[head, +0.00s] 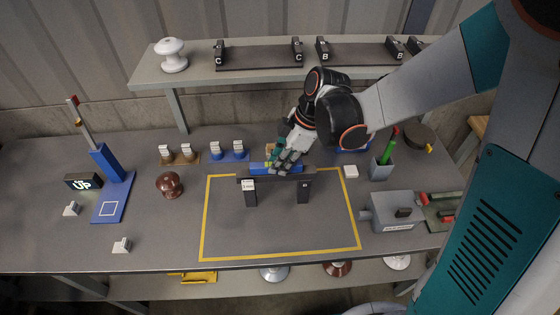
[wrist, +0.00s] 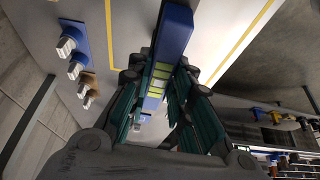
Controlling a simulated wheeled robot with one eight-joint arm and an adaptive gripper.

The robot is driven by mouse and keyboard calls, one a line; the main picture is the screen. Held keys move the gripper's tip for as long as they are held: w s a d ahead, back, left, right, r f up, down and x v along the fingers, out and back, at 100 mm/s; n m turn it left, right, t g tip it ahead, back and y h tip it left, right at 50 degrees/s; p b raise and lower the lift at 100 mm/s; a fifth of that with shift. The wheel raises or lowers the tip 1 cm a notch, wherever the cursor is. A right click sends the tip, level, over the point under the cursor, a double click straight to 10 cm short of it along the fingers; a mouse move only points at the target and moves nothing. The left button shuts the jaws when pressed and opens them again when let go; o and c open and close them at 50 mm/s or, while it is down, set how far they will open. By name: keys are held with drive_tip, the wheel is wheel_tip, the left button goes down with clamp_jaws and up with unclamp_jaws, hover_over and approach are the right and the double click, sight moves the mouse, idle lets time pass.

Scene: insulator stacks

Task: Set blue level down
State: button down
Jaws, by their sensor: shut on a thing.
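The blue level (head: 262,167) lies lengthwise along the top of a dark bridge-like stand (head: 276,179) inside the yellow outline. My gripper (head: 282,162) reaches down from behind and is shut on the level near its middle. In the wrist view my gripper (wrist: 158,95) has its green-lined fingers on both sides of the blue level (wrist: 174,35), whose yellow-green vial windows show between them. The level looks about flat on the stand; I cannot tell whether it touches the stand's top. The fingers hide part of the level.
A yellow outline (head: 204,215) marks the bench around the stand. A brown insulator (head: 170,184), a blue stand (head: 113,195) and an UP sign (head: 84,182) are left. A pen cup (head: 381,168) and a grey vise (head: 393,212) are right. A shelf (head: 200,78) runs behind.

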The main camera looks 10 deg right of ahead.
drive_tip(key=shift+f, duration=0.1)
drive_tip(key=c, duration=1.4)
unclamp_jaws()
drive_tip(key=shift+c, duration=0.2)
drive_tip(key=p+v, duration=0.3)
drive_tip(key=v, duration=0.8)
drive_tip(key=s+d+r+m+t+h, duration=0.4)
drive_tip(key=s+d+r+m+t, duration=0.3)
drive_tip(key=m, duration=1)
drive_tip(key=shift+s+d+r+m+h, duration=0.3)
drive_tip(key=shift+s+d+r, duration=0.35)
drive_tip(key=shift+s+d, duration=1.55)
